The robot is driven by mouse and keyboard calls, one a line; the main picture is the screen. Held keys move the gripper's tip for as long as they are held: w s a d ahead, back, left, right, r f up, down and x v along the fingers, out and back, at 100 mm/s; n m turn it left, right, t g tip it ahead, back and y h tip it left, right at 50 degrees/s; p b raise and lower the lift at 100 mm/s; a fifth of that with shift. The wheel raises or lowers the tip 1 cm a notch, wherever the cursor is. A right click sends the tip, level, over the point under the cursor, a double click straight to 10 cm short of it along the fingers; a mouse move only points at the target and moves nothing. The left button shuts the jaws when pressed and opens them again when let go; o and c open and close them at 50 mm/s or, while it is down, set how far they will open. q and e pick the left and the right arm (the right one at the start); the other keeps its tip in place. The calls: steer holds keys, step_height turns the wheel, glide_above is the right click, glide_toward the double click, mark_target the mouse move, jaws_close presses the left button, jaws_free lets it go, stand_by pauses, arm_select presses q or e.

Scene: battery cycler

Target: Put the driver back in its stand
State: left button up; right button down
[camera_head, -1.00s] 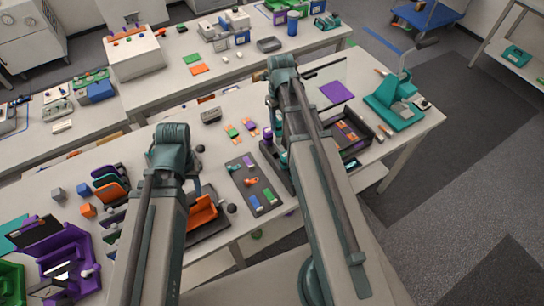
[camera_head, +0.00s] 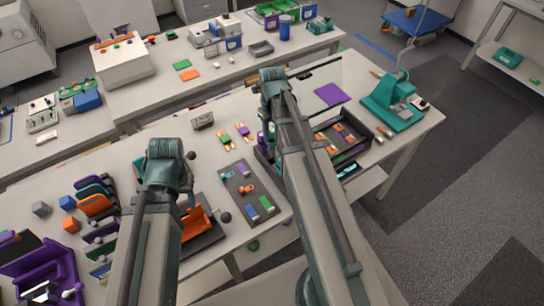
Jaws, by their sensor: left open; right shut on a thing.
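My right gripper (camera_head: 268,128) is over the back-middle of the table, largely hidden behind its own wrist. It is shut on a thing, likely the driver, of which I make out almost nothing. I cannot tell its tilt. My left gripper (camera_head: 188,190) is open, mostly hidden behind its wrist, near an orange fixture (camera_head: 196,221) on a dark base. I cannot pick out the driver's stand with certainty; my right arm covers part of the table there.
A grey tray (camera_head: 238,194) with small coloured pieces lies between my arms. A dark box (camera_head: 362,148) with several cells is right of my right arm. A teal press (camera_head: 392,105) stands at the right end, a purple mat (camera_head: 331,95) left of it. Coloured holders (camera_head: 97,200) crowd the left.

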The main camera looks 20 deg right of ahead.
mark_target(272, 148)
arm_select(q)
step_height(272, 148, down, 5)
steer(key=b, duration=0.3)
steer(key=shift+r+b, duration=0.15)
steer(key=shift+b, duration=0.15)
arm_select(e)
step_height(272, 148, down, 5)
steer(key=shift+r, duration=0.15)
arm_select(q)
step_height(272, 148, down, 4)
steer(key=b, duration=0.3)
steer(key=shift+r+b, duration=0.2)
steer(key=shift+b, duration=0.1)
arm_select(e)
step_height(272, 148, down, 4)
steer(key=shift+r, duration=0.15)
arm_select(q)
steer(key=shift+f, duration=0.2)
arm_select(e)
steer(key=shift+c, duration=2.2)
jaws_free()
arm_select(q)
steer(key=shift+r, duration=0.15)
